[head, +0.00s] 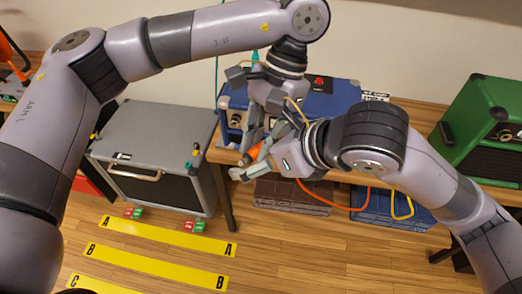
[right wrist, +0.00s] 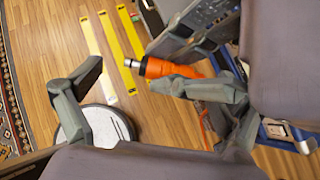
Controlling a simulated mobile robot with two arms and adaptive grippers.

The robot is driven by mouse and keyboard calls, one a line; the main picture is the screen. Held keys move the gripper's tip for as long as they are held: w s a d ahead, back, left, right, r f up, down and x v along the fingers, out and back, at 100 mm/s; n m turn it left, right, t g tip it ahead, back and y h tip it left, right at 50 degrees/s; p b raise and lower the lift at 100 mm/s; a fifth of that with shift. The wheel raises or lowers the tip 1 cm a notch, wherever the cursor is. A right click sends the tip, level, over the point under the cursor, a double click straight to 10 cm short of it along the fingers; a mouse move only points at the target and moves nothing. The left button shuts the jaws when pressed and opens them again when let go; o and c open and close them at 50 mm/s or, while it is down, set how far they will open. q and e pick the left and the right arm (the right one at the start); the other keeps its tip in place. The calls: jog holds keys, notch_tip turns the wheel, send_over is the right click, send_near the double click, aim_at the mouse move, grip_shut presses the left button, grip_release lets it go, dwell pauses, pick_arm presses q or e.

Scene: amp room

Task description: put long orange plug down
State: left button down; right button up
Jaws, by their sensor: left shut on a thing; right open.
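The long orange plug (head: 252,153) is among my two grippers at the blue amp's front. It also shows in the right wrist view (right wrist: 178,70), with a dark collar and silver tip at its left end. My left gripper (head: 249,138) comes down from above and is shut on the plug; its grip is partly hidden. My right gripper (head: 250,160) is open. In the right wrist view, its fingers (right wrist: 128,80) stand wide apart, one close beside the plug. I cannot tell whether that finger touches it.
The blue amp (head: 325,101) stands on a wooden table (head: 422,117), with a green amp (head: 485,125) at right. A grey amp (head: 160,139) stands left. Orange (head: 335,205) and yellow (head: 402,210) cables hang before cases underneath. Yellow lettered strips (head: 155,265) lie on the open floor.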

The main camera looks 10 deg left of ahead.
jog(key=shift+a+f, duration=0.15)
pick_arm(q)
jog(key=shift+d, duration=0.1)
pick_arm(e)
jog(key=shift+s, duration=0.1)
jog(key=c, duration=1.2)
pick_arm(q)
jog(key=c, duration=1.4)
grip_release()
